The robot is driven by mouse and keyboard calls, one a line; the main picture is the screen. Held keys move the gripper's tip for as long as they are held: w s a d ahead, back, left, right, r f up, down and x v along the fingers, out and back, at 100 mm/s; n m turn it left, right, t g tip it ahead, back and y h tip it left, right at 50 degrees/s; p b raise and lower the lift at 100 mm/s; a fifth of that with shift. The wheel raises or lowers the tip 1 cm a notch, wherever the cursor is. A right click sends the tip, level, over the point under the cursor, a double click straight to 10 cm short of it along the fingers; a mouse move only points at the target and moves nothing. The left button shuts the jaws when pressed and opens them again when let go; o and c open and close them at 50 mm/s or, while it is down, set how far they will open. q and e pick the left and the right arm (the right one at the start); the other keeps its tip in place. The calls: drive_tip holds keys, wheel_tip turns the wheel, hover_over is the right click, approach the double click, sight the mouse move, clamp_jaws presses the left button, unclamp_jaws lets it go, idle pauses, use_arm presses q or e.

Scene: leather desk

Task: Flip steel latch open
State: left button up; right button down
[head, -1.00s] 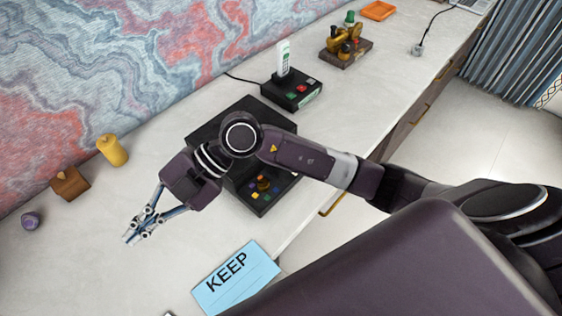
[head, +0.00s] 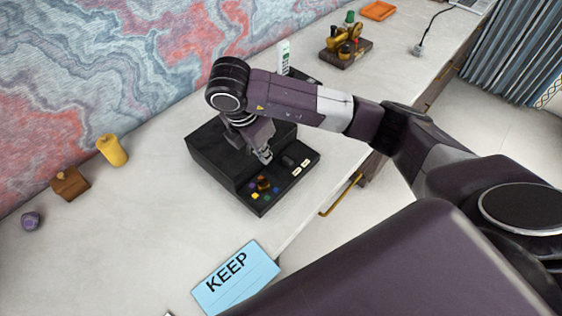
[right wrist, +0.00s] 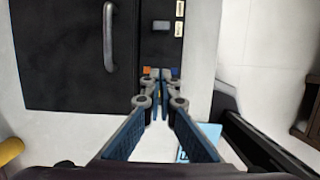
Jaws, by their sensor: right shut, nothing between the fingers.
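A black box (head: 208,155) stands on the desk, with a lower front panel carrying colored buttons (head: 263,187). The right wrist view shows a dark face (right wrist: 60,60) with a grey metal bar handle (right wrist: 108,36); I cannot tell whether this is the steel latch. No other latch can be made out. My right gripper (head: 265,156) is over the box, close to the panel; its wrist hides part of the box. It also shows in the right wrist view (right wrist: 157,75), shut and empty, fingertips near the buttons. I cannot tell whether it touches. My left gripper is not in view.
A blue KEEP card (head: 240,280) lies in front of the box. A yellow candle (head: 111,150), a wooden block (head: 69,183) and a purple item (head: 31,221) are at left. A brass model (head: 345,43) and orange tray (head: 379,10) are behind.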

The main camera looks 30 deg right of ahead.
sight(288, 162)
drive_tip(key=p+x, duration=0.2)
drive_tip(key=x, duration=0.7)
drive_tip(key=shift+s+d+f, duration=0.1)
drive_tip(key=shift+f, duration=0.05)
drive_tip(key=d, duration=0.1)
drive_tip(key=w+d+p, duration=0.1)
drive_tip(key=d, duration=0.1)
drive_tip(key=shift+f, duration=0.25)
drive_tip(key=shift+w+d+f+p, duration=0.15)
drive_tip(key=shift+w+d+p, duration=0.05)
drive_tip(key=shift+d+p, duration=0.2)
